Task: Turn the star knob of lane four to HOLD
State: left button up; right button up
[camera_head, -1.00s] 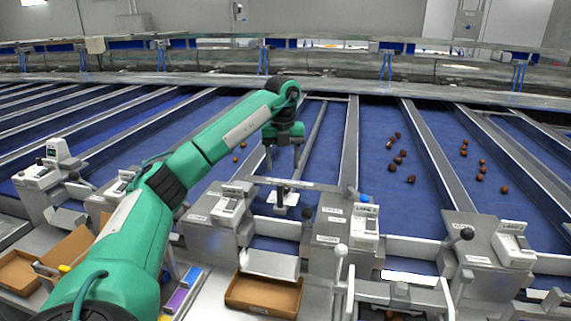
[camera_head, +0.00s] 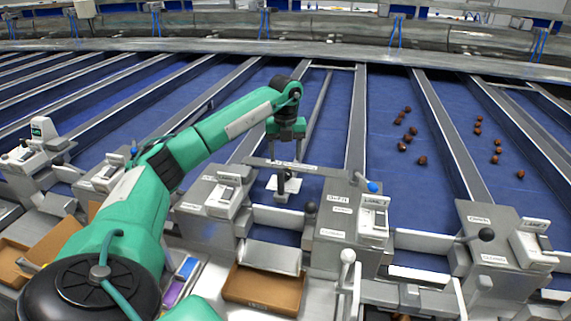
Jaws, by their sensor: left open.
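My left arm reaches in from the lower left. Its gripper (camera_head: 283,186) points down at the near end of a blue belt lane, just behind a grey cross bar (camera_head: 297,167). It is open and appears to hold nothing; the bar partly hides its fingers. A grey control box (camera_head: 337,224) stands to its right, with a blue knob (camera_head: 373,187) on top and a white lane-labelled unit (camera_head: 375,219). A black ball knob (camera_head: 310,207) is at the box's left side. The lane numbers are too small to read, and I cannot tell which part is the star knob. My right gripper is not in view.
Another control box (camera_head: 494,252) with a black ball lever (camera_head: 487,234) stands at the right, and one (camera_head: 212,205) left of the gripper. A brown tray (camera_head: 262,288) lies in front. Brown dates (camera_head: 403,147) lie on the belts. A white-topped lever (camera_head: 347,256) rises at the front.

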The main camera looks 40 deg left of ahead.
aim_at(286, 171)
pick_arm(q)
notch_tip(286, 171, down, 4)
jog(key=shift+r+p, duration=0.1)
jog(key=shift+p, duration=0.4)
jog(key=shift+f, duration=0.75)
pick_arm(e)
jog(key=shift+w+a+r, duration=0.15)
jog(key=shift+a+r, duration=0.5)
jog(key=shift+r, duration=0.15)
pick_arm(q)
jog(key=shift+c, duration=0.9)
jog(key=c, duration=0.8)
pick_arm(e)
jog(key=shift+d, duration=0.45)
